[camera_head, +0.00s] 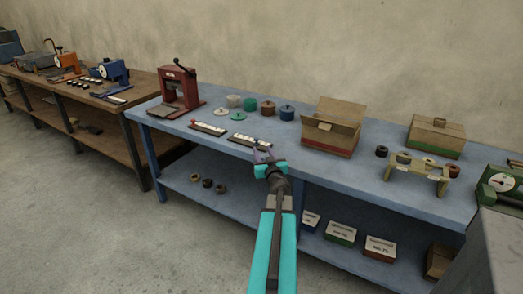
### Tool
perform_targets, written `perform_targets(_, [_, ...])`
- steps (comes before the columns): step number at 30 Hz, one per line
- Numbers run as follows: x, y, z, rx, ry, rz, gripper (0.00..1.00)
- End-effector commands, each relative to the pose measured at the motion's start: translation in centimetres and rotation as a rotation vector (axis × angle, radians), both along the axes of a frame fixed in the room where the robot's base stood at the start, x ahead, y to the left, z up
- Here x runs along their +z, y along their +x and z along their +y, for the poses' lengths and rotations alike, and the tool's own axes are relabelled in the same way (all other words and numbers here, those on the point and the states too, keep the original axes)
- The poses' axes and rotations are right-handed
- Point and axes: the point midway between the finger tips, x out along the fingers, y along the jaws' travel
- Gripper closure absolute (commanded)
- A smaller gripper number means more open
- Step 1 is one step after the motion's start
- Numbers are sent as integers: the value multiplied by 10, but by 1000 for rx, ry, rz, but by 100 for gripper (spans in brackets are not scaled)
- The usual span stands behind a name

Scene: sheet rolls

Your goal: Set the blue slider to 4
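Two flat slider strips with white scales lie near the front edge of the blue table (322,167). One strip (208,129) is to the left. The other strip (246,141) is to the right, closer to my arm. Their knobs and numbers are too small to read, and I cannot tell which slider is blue. My gripper (263,155) is at the table's front edge, just below the right end of the nearer strip in the picture. Its fingers are small and partly hidden by the turquoise wrist, so I cannot tell if it touches the strip or is open.
A red press (180,88) stands behind the strips at left, with several round lidded pots (250,104) beside it. An open cardboard box (333,127) and a wooden stand (416,168) are to the right. A brown bench (135,88) adjoins at left.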

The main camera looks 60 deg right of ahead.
Motion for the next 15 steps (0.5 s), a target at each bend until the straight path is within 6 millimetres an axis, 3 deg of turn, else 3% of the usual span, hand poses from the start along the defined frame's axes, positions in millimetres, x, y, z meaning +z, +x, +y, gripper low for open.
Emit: perform_targets(15, [0, -13, 13, -1, 0, 0, 62])
